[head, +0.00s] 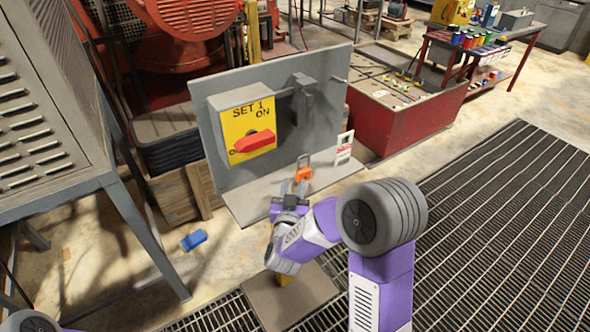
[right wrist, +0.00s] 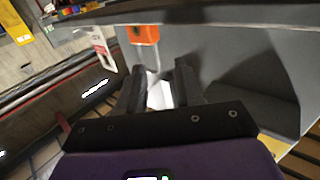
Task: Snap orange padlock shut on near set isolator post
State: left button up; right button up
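An orange padlock (head: 303,174) shows just beyond my right gripper, with its shackle above the body. The padlock also shows in the right wrist view (right wrist: 144,35), past the fingertips; whether it rests on the ledge is unclear. My right gripper (head: 296,188) has a gap between its fingers in the right wrist view (right wrist: 160,82). A pale patch shows in that gap; I cannot tell what it is. The set 1 isolator (head: 248,127), a yellow-faced box with a red handle, is on the grey panel. A grey bracket (head: 303,98) and a thin post (head: 339,80) are to its right. My left gripper is out of view.
A white and red tag (head: 345,148) stands to the right of the padlock. The grey panel's ledge (head: 248,203) is mostly bare. A red bin (head: 420,112) is behind right, a blue object (head: 194,240) lies on the floor, and a louvred cabinet (head: 45,115) is at left.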

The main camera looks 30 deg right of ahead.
aim_at(298, 169)
jog(key=shift+w+d+r, duration=0.15)
jog(key=shift+w+d, duration=0.2)
jog(key=shift+w, duration=0.1)
jog(key=shift+d+r, duration=0.2)
jog(key=shift+d, duration=0.05)
jog(key=shift+r+b+x, duration=0.1)
jog(key=shift+b+x, duration=0.1)
jog(key=shift+x, duration=1.1)
jog(key=shift+r+b+x, duration=0.15)
jog(key=shift+b+x, duration=0.05)
jog(key=shift+x, duration=1.1)
grip_shut()
